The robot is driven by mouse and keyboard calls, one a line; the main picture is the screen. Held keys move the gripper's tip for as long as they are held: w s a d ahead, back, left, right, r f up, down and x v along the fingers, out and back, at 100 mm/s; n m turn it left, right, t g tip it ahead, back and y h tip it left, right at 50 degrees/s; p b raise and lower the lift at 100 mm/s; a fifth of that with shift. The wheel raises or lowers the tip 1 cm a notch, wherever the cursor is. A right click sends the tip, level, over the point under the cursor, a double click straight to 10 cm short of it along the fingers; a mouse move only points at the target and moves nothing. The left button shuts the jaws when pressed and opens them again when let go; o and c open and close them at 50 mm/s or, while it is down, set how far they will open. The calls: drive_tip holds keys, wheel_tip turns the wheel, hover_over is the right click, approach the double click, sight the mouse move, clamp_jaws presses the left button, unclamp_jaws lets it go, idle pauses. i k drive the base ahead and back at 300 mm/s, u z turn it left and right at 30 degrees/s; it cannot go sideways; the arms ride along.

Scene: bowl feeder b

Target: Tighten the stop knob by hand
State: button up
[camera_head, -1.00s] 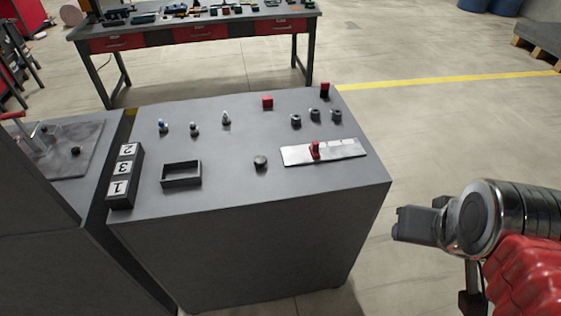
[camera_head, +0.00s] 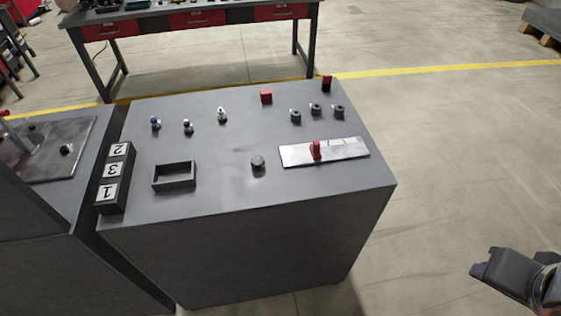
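A grey steel cabinet (camera_head: 245,240) stands in the middle with a flat top. A pale metal plate (camera_head: 345,149) lies on its right front part, and a small upright red piece (camera_head: 316,150) stands on the plate. A round dark knob (camera_head: 258,163) with a lighter top sits left of the plate. I cannot tell which of these is the stop knob. My gripper (camera_head: 482,268) is at the lower right, off the cabinet's right side and apart from everything on it. It is partly in view, and its finger opening is not clear.
Several small dark parts stand along the back, with a red block (camera_head: 266,97) and a red-topped piece (camera_head: 326,83). A dark open box (camera_head: 174,175) and a numbered block (camera_head: 115,178) are at left. A workbench (camera_head: 195,20) stands behind. The floor at right is clear.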

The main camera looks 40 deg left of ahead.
sight(257, 162)
drive_tip(key=z, duration=0.8)
drive_tip(key=k, duration=2.15)
drive_tip(key=u, duration=1.35)
